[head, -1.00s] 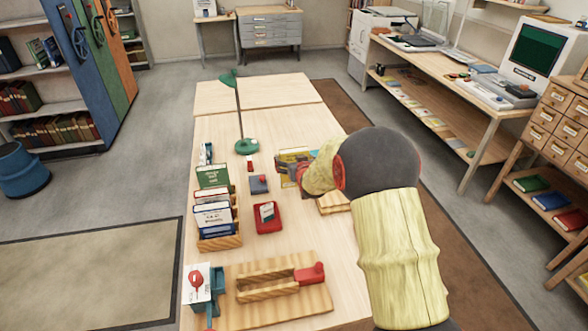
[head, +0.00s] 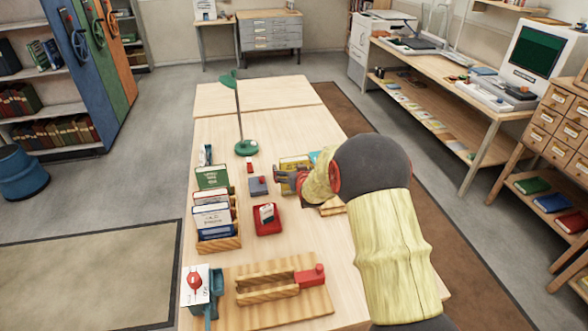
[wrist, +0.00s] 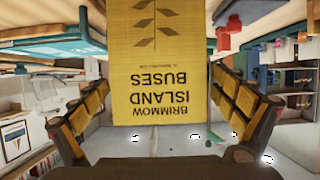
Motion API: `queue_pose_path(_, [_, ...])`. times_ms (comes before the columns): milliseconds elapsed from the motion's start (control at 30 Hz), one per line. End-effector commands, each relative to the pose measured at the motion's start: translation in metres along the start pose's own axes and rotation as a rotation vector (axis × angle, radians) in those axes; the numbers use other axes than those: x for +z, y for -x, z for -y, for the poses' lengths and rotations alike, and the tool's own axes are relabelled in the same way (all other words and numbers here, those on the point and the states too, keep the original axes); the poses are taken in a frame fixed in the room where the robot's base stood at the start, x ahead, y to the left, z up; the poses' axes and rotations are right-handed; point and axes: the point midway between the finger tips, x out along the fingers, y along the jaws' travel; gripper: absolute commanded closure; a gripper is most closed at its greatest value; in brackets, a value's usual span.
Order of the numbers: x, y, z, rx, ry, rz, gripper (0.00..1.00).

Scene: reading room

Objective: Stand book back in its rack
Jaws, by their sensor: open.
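A yellow book (head: 294,162), titled "Brimmow Island Buses", stands around the middle of the table, partly hidden by my gripper in the head view. In the wrist view the yellow book (wrist: 168,60) shows upside down, with its lettered face between the two spread fingers. My gripper (head: 288,179) is open at the near side of the book, and no finger is seen pressing on it. A wooden rack part (head: 333,207) shows beneath my arm; the rest is hidden. I cannot tell how the book sits in a rack.
A wooden rack of several books (head: 220,243) stands on the left. A green lamp (head: 246,147), grey-blue block (head: 257,186) and red holder (head: 267,220) stand between. A wooden stand with a red block (head: 308,277) lies in front. The far table end is clear.

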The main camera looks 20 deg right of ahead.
Motion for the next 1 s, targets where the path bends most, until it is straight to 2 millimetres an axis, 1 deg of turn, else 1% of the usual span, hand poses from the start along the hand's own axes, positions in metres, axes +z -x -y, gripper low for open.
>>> queue_pose_path(367, [-0.002, 0.001, 0.0, 0.0, 0.0, 0.0, 0.0])
queue_pose_path(467, [-0.004, 0.006, 0.0, 0.0, 0.0, 0.0, 0.0])
queue_pose_path(567, [-0.005, 0.021, 0.0, 0.0, 0.0, 0.0, 0.0])
queue_pose_path(800, [-0.006, 0.069, 0.0, 0.0, 0.0, -0.001, 0.0])
queue_pose_path(1000, [-0.005, 0.102, 0.0, 0.0, 0.0, -0.001, 0.0])
